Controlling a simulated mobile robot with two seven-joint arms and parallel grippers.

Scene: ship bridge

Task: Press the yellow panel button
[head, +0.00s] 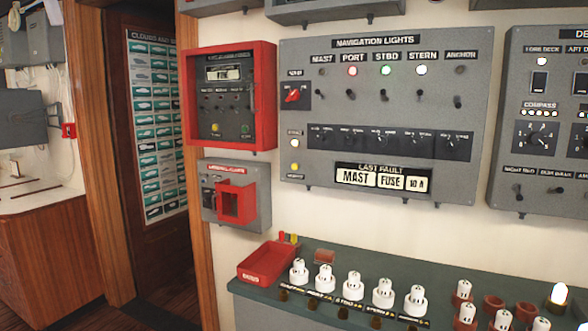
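A small round yellow button (295,167) is on the lower left of the grey navigation lights panel (460,100), below a pale round button or lamp (294,143). Another yellow round spot (215,128) sits at the lower left inside the red-framed box (187,100) on the wall to the left, with a green one (245,129) to its right. I cannot tell whether that yellow spot is a button or a lamp. Neither of my grippers is in view, and nothing covers the buttons.
Below the panel a dark green counter (340,262) holds a red tray (268,262), several white lamp-like fittings (354,285) and reddish cups. A small grey box with a red guard (237,203) juts from the wall. A doorway (160,240) opens at left.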

